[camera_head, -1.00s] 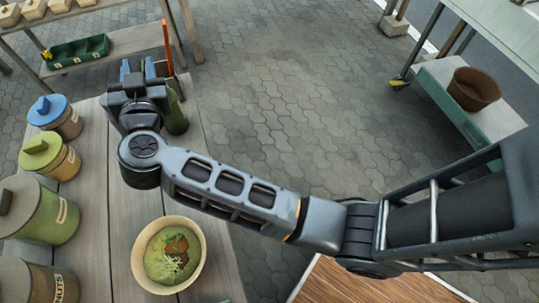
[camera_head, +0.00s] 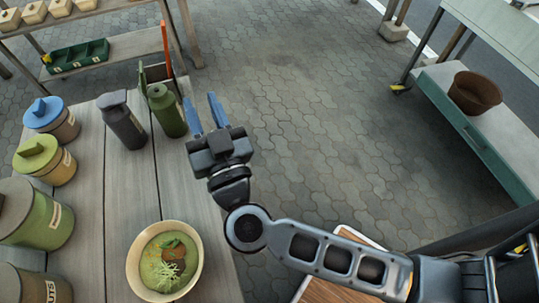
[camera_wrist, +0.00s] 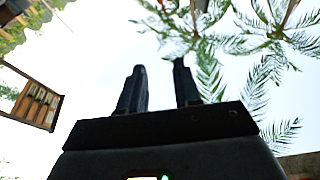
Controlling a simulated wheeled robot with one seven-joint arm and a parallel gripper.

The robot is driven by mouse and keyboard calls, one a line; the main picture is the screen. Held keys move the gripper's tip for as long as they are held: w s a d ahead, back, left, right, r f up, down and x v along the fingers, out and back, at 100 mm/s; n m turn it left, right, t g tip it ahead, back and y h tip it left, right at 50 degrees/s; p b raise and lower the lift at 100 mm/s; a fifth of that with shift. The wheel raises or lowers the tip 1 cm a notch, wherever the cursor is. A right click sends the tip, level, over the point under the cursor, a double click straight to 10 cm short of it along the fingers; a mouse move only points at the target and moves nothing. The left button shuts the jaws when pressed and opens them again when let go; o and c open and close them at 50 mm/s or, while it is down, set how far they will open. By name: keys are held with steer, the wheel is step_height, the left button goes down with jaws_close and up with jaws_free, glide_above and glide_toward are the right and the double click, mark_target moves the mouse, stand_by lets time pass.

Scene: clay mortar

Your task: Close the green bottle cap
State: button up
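The green bottle (camera_head: 168,112) stands upright near the far right edge of the wooden table in the head view. Its dark green cap (camera_head: 157,91) is on top at the mouth; a thin upright part shows beside it, and I cannot tell how far the cap is shut. My gripper (camera_head: 203,111) is just right of the bottle, apart from it, with blue fingers spread and nothing between them. In the wrist view the two dark fingers (camera_wrist: 160,88) are apart against bright sky, and the bottle is not seen there.
A dark grey bottle (camera_head: 123,121) stands left of the green one. Jars with blue (camera_head: 52,117) and green (camera_head: 45,159) lids line the table's left side. A bowl of green soup (camera_head: 165,261) sits at the front. Paved floor (camera_head: 300,100) lies open to the right.

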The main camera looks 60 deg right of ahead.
steer(key=s+f+n+t+y+b, duration=0.1)
steer(key=s+n+y, duration=0.6)
steer(key=s, duration=0.7)
steer(key=shift+a+t+b, duration=0.25)
steer(key=shift+t+b, duration=0.25)
steer(key=shift+t, duration=0.3)
steer(key=shift+f, duration=0.1)
